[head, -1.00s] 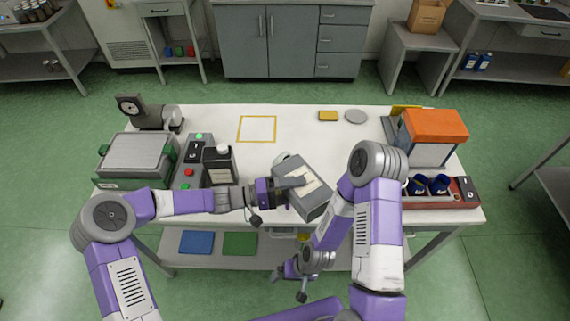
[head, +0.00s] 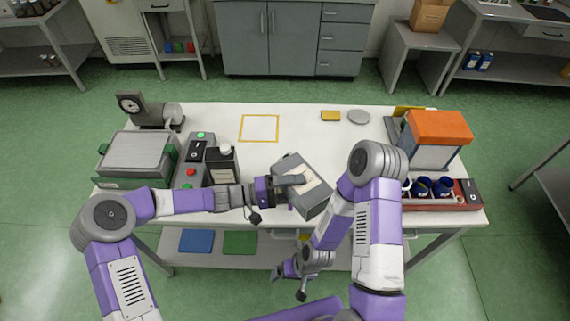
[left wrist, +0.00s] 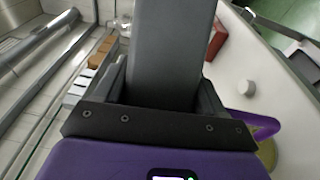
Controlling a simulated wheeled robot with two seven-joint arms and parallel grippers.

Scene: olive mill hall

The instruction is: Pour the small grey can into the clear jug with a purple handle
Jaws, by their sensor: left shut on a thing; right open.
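The grey can (head: 314,204) is held over the front of the white table, tilted, with its pale label facing up. My left gripper (head: 285,184) is shut on it. The can also fills the upper middle of the left wrist view (left wrist: 168,45). Its mouth is hidden, and I see no stream. A curved purple piece (left wrist: 258,124), which looks like the jug's handle, shows at the right of the left wrist view beside something olive-yellow. The clear jug's body cannot be made out in the head view. My right gripper (head: 290,281) is open and empty, low before the table's front edge.
A dark can with a white cap (head: 222,168) stands left of the held can. A yellow square outline (head: 259,141) marks clear tabletop (head: 300,135). A red rack (head: 440,203) with blue items and an orange-topped box (head: 437,127) stand at the right.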

